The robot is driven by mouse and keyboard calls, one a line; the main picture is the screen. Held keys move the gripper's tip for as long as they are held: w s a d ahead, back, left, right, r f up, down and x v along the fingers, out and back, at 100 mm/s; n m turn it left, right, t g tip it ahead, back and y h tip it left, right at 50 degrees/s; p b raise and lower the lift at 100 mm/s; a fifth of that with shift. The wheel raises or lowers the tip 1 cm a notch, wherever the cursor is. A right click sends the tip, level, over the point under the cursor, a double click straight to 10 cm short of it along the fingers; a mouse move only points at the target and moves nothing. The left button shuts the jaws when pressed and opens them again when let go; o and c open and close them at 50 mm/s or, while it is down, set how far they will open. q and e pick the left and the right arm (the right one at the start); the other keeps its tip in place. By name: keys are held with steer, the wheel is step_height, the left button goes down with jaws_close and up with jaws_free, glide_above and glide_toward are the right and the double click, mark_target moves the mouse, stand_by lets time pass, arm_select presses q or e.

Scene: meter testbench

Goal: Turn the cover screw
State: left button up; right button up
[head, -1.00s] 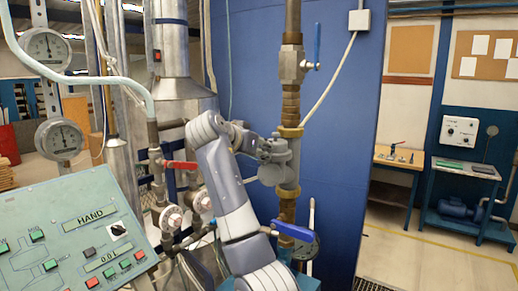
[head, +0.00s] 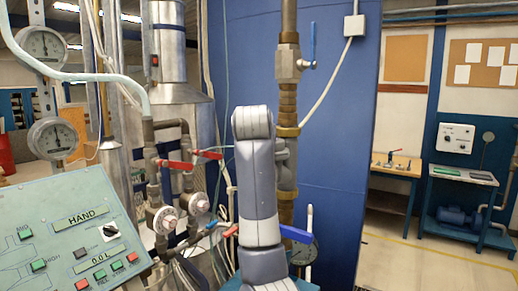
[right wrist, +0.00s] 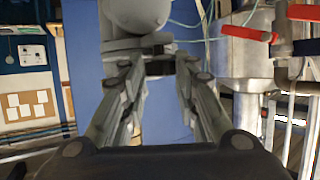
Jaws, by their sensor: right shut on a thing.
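The grey meter (right wrist: 138,14) shows at the top of the right wrist view, just beyond my right gripper (right wrist: 160,66). The two fingers come up from below and their tips close on a small grey part at the meter's near side, which I take to be the cover screw; the fingers mostly hide it. In the head view my right arm stands upright in front of the meter and hides the gripper and the screw. Only the right edge of the meter (head: 283,158) shows beside the arm, on the vertical brown pipe. My left gripper is not in view.
A blue-handled valve (head: 296,234) sits low beside my arm. Red-handled valves (head: 178,165) and pipework stand to the left. A green control panel (head: 72,240) fills the lower left. A workbench (head: 398,168) stands far right, with open floor before it.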

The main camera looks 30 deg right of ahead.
steer(key=o, duration=1.1)
steer(key=shift+c, duration=0.2)
steer(key=v, duration=1.2)
steer(key=shift+a, duration=0.1)
